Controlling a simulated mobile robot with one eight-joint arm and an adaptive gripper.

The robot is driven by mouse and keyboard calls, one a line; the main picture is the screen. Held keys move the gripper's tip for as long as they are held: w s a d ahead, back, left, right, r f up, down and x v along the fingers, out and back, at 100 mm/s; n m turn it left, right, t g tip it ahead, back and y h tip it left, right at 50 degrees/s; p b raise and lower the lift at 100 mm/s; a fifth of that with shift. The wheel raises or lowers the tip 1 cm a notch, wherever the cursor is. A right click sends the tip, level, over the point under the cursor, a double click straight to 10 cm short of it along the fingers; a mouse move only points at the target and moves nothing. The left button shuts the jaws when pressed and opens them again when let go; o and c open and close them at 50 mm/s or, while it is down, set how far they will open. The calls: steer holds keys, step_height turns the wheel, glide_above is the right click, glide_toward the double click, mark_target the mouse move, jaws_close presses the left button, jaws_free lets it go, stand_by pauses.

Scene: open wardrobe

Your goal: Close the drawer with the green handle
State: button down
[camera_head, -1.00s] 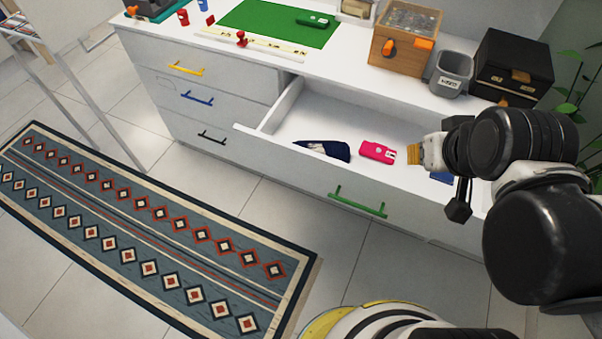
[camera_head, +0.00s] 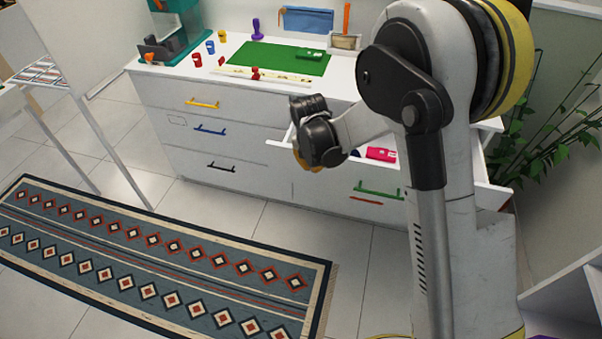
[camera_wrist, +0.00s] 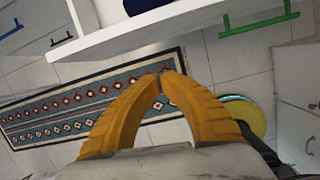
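The open drawer (camera_head: 335,185) with the green handle (camera_head: 378,190) sticks out from the right part of the white dresser. My arm hides much of it. The green handle also shows in the wrist view (camera_wrist: 258,24), at the upper right. My gripper (camera_head: 303,160) is near the drawer's left front corner in the head view, with its fingers mostly hidden behind the wrist. In the wrist view its yellow fingers (camera_wrist: 161,77) meet at the tips with nothing between them. They appear apart from the drawer, though contact is hard to judge.
A pink item (camera_head: 381,154) lies in the drawer. Closed drawers with yellow (camera_head: 202,104), blue (camera_head: 211,131) and black (camera_head: 221,168) handles are at the left. A patterned rug (camera_head: 160,265) lies on the floor in front. A plant (camera_head: 555,130) stands at the right.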

mark_target(312, 175)
steer(key=shift+n, duration=0.6)
steer(key=b+x, duration=0.1)
steer(key=x, duration=0.3)
steer(key=w+b+x, duration=0.1)
steer(key=b+x, duration=0.1)
steer(key=x, duration=0.2)
steer(key=w+b+x, duration=0.1)
steer(key=b+x, duration=0.1)
steer(key=x, duration=0.2)
steer(key=shift+w+d+r, duration=0.1)
steer(key=shift+w+d, duration=0.05)
steer(key=shift+w, duration=0.4)
